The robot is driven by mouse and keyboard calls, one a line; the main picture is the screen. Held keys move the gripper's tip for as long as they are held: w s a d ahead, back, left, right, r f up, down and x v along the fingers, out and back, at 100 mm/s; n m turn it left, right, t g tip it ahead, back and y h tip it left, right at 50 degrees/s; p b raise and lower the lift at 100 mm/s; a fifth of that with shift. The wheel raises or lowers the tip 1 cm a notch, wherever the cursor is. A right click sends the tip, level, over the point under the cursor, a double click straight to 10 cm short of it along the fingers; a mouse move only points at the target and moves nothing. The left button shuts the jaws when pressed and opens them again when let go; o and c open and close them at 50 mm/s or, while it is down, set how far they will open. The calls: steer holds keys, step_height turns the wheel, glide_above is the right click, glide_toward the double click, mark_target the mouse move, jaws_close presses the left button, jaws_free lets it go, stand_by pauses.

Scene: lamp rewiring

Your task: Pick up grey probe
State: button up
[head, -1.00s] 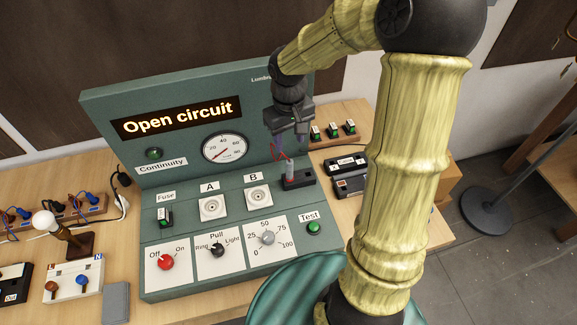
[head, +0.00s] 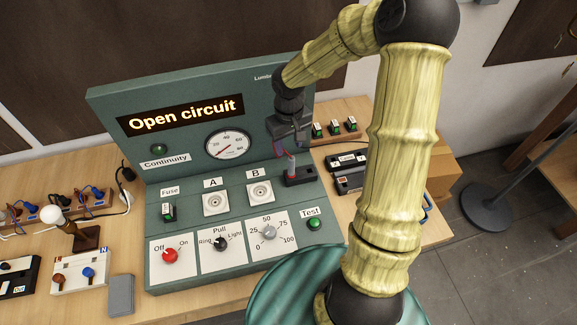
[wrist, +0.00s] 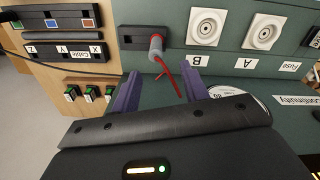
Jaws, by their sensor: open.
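The grey probe (head: 291,163) stands upright in a black holder (head: 301,177) on the right side of the green test panel, with a red wire at it. In the wrist view the grey probe (wrist: 156,46) sticks out of the black holder (wrist: 134,38), and its red wire curls toward my gripper. My gripper (head: 284,146) is just above the probe. In the wrist view its two purple fingers (wrist: 160,85) are spread apart, with the probe ahead of and roughly between them, not visibly touched.
The test panel (head: 160,228) carries sockets A and B, knobs, a dial and an "Open circuit" display (head: 181,115). Several green fuses (head: 335,127) and black terminal blocks (head: 347,165) sit to the right. A lamp (head: 52,215) stands at the left.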

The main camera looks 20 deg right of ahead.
mark_target(291, 158)
steer(key=f, duration=0.5)
steer(key=shift+d+f+p, duration=0.1)
steer(key=shift+d+p, duration=0.25)
steer(key=shift+d, duration=0.05)
steer(key=shift+s+a+f, duration=0.1)
steer(key=shift+a+f, duration=0.05)
steer(key=shift+f, duration=0.3)
steer(key=shift+f+p, duration=0.9)
steer(key=shift+f, duration=1.4)
steer(key=shift+d, duration=0.2)
jaws_close()
